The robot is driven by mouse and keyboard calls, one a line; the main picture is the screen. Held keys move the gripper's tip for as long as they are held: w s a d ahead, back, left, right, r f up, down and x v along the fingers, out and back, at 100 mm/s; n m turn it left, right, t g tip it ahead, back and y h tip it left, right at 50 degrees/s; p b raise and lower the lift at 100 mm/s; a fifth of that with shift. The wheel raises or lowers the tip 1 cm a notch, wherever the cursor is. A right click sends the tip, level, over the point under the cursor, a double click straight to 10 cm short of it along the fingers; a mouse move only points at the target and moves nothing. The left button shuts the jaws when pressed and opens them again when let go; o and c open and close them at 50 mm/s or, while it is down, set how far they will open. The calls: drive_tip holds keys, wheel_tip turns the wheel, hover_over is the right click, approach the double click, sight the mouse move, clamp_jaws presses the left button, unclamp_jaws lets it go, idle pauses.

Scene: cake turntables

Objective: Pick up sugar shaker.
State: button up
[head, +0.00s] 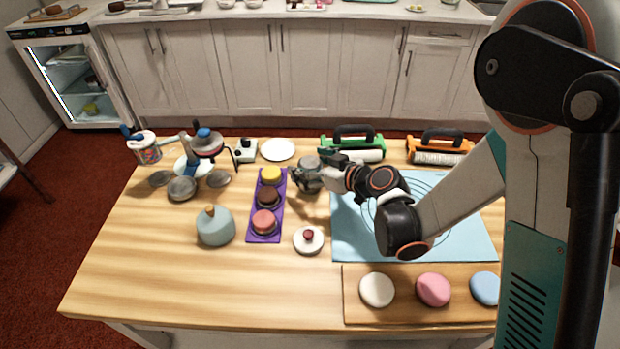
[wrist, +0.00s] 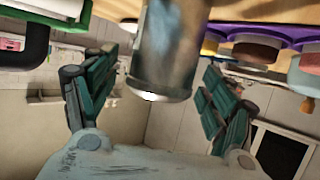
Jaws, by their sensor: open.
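The sugar shaker (wrist: 168,50) is a grey metal cylinder, large at the top centre of the wrist view, which looks tipped upside down. In the head view the shaker (head: 309,163) stands on the wooden table just right of the purple tray, partly hidden by my gripper. My gripper (head: 316,170) is open and reaches in low from the right. In the wrist view its two green-padded fingers (wrist: 160,72) lie either side of the shaker, with gaps visible between them and it. I cannot tell exactly how deep the shaker sits between them.
A purple tray (head: 251,232) with yellow, brown and red cakes lies close left. A green roller (head: 352,143) and white plate (head: 278,149) stand behind.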

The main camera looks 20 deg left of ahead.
drive_tip(key=shift+w+a+f, duration=0.1)
drive_tip(key=shift+w+a, duration=0.05)
drive_tip(key=shift+a, duration=0.05)
drive_tip(key=c, duration=1.4)
drive_tip(key=shift+o, duration=0.2)
drive_tip(key=shift+r, duration=0.2)
